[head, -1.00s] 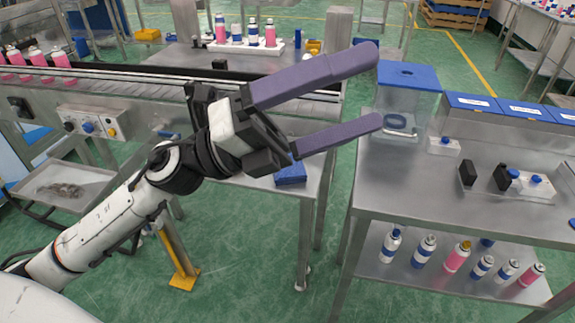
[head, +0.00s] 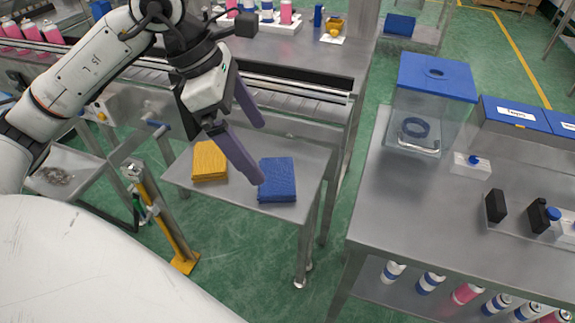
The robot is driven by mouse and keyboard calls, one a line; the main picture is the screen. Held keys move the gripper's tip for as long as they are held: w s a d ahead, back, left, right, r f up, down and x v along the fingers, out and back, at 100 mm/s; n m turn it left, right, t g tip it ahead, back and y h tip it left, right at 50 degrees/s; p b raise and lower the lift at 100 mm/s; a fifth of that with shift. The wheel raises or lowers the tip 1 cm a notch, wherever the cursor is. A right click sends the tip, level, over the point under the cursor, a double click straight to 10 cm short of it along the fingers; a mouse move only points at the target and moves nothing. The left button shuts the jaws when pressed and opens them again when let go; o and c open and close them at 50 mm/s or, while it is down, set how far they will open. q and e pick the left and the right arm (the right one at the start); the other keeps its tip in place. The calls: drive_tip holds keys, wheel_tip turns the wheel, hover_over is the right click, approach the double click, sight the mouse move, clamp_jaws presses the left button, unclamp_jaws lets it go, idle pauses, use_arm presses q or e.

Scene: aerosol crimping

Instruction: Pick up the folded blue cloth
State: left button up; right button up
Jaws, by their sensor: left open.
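The folded blue cloth (head: 279,182) lies flat on a small metal side table (head: 234,196) in the middle of the head view. A folded yellow cloth (head: 210,161) lies to its left on the same table. My left gripper (head: 256,152) is open and empty, with its two purple fingers pointing down and right. The nearer fingertip shows beside the upper left edge of the blue cloth and overlaps it slightly in the picture. I cannot tell whether it touches the cloth. My right gripper is not in view.
A conveyor (head: 290,84) runs behind the side table. A steel bench (head: 385,219) on the right bears a clear box with a blue lid (head: 437,75) and blue bins (head: 510,113). Several cans stand on its lower shelf. A yellow post (head: 166,215) stands left of the table.

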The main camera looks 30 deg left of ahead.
sight(277, 176)
use_arm(q)
drive_tip(key=x, duration=0.3)
drive_tip(key=shift+s+d+f, duration=0.1)
drive_tip(key=shift+s, duration=0.25)
drive_tip(key=x, duration=0.2)
drive_tip(key=p+x, duration=0.1)
drive_tip(key=x, duration=0.1)
drive_tip(key=shift+w, duration=0.35)
drive_tip(key=shift+w+f, duration=0.2)
drive_tip(key=shift+f, duration=0.45)
drive_tip(key=c, duration=1.1)
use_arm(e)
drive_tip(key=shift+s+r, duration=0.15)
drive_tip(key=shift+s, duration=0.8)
use_arm(q)
drive_tip(key=shift+r, duration=0.15)
wheel_tip(277, 176, up, 10)
drive_tip(key=shift+f, duration=0.1)
